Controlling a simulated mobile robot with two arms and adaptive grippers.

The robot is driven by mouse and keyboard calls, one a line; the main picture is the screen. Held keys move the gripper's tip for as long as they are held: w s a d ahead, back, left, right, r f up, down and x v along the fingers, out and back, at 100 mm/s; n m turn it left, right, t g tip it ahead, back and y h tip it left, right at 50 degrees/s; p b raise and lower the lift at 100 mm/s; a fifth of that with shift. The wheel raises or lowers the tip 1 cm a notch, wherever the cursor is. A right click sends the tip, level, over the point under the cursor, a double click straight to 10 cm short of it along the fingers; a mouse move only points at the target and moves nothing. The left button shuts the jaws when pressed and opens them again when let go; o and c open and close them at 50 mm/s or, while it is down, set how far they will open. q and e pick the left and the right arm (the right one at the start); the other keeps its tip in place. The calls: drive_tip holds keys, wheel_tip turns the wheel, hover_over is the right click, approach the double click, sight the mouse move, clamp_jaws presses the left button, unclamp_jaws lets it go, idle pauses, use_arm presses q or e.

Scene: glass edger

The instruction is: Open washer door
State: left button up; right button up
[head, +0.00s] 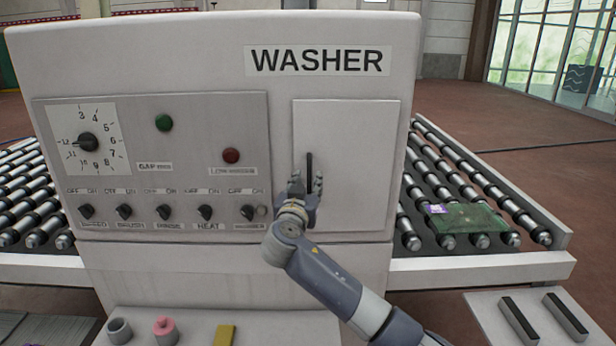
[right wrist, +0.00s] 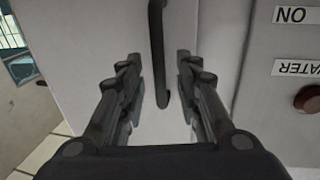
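The washer (head: 200,60) is a large light-grey machine with a WASHER label. Its door (head: 350,150) is a white rectangular panel at the right of the front, and it looks shut. A dark vertical bar handle (head: 309,165) is on the door's left side. My right gripper (head: 305,186) is at the lower part of the handle in the head view. In the right wrist view, the gripper (right wrist: 158,85) is open, with the handle (right wrist: 158,50) between its two fingers and apart from both. The left gripper is not in view.
A control panel (head: 190,140) with a dial, buttons and several knobs is left of the door. Roller conveyors flank the washer; a green glass piece (head: 465,218) lies on the right one.

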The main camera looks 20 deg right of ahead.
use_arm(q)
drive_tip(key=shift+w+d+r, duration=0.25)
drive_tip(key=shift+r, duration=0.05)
use_arm(e)
drive_tip(key=shift+w+d, duration=0.35)
drive_tip(key=shift+w, duration=0.3)
drive_tip(key=shift+c, duration=0.2)
clamp_jaws()
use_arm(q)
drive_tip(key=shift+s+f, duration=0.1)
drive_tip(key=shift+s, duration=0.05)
use_arm(e)
drive_tip(key=shift+s+f, duration=0.1)
